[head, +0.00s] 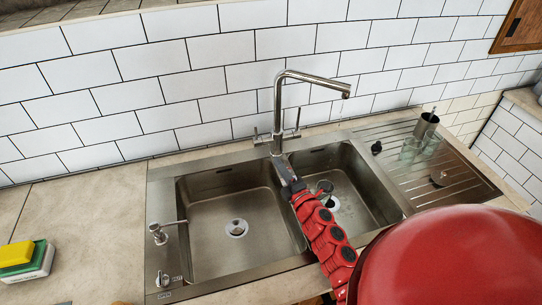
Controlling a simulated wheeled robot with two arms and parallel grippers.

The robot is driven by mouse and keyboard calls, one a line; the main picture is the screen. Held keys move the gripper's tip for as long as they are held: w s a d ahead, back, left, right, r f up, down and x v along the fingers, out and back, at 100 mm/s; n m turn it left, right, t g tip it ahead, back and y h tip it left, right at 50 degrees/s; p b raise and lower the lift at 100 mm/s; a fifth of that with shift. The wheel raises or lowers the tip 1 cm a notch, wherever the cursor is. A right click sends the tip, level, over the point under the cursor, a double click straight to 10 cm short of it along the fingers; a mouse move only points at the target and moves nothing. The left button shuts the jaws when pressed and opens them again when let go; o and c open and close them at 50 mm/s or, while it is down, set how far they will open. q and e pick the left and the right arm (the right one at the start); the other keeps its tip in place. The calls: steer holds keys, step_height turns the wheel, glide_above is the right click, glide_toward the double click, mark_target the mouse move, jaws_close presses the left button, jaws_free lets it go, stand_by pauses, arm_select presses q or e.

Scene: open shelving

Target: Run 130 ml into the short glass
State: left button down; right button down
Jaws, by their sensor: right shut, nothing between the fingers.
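The chrome tap (278,110) stands behind the sink, its spout end (346,93) over the right basin. Clear glassware (411,147) stands on the drainer. My left gripper is not in view.
The left basin (225,205) is empty. The ribbed drainer (455,165) holds a steel cup (427,125) and small dark items. A tiled wall closes the back.

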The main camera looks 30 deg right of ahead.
steer(key=p, duration=0.3)
glide_toward(256, 131)
steer(key=w, duration=0.5)
steer(key=shift+w+d+r+p, duration=0.1)
steer(key=shift+w+r+p, duration=0.1)
steer(key=shift+w, duration=0.25)
steer(key=shift+w+d+r+p, duration=0.1)
steer(key=shift+w+r, duration=0.1)
steer(key=shift+w, duration=0.25)
